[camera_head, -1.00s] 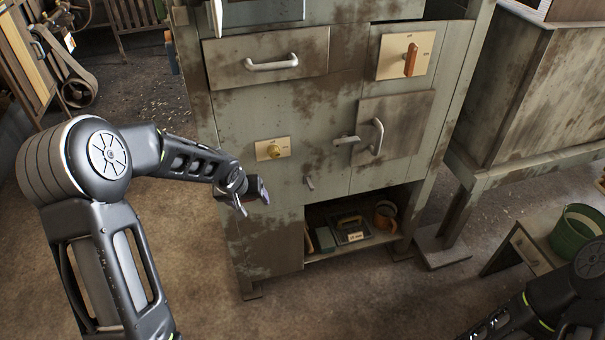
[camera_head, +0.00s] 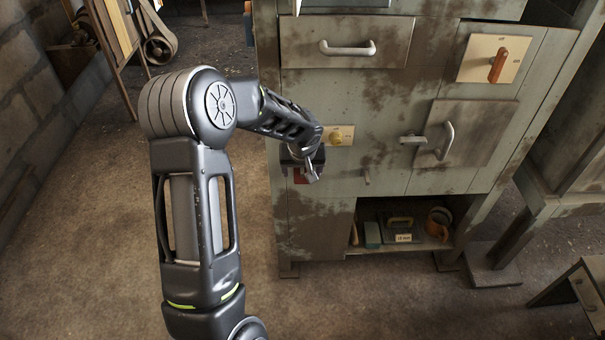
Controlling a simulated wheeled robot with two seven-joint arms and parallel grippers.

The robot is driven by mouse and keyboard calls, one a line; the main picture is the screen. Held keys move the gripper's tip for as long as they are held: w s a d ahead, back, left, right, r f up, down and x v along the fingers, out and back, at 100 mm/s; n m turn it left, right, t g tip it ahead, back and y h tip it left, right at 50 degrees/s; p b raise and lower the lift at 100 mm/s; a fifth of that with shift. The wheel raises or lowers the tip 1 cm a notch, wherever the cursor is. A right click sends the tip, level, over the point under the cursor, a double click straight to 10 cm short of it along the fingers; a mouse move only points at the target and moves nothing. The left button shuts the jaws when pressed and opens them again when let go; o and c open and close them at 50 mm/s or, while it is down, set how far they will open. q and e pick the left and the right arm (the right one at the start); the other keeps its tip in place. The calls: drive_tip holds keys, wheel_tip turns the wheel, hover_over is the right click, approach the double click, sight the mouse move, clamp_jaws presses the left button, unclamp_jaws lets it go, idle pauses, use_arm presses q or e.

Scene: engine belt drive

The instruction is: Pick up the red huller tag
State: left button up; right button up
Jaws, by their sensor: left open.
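A small dark red patch, likely the red huller tag (camera_head: 301,175), shows at my left gripper, against the front of the grey-green cabinet (camera_head: 315,225). My left gripper (camera_head: 302,172) is open, with its fingers around or just in front of the red patch. I cannot tell whether they touch it. The gripper hides most of the patch and any writing on it. My right gripper is out of view.
Just right of the gripper is a cream plate with a brass knob (camera_head: 338,138). A low open shelf (camera_head: 400,248) holds a mug (camera_head: 438,224).

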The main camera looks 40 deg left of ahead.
sight(297, 180)
use_arm(q)
drive_tip(key=shift+f, duration=0.2)
drive_tip(key=x, duration=0.5)
drive_tip(key=shift+w+p, duration=0.15)
drive_tip(key=shift+p, duration=0.15)
drive_tip(key=shift+c, duration=0.2)
drive_tip(key=c, duration=1.4)
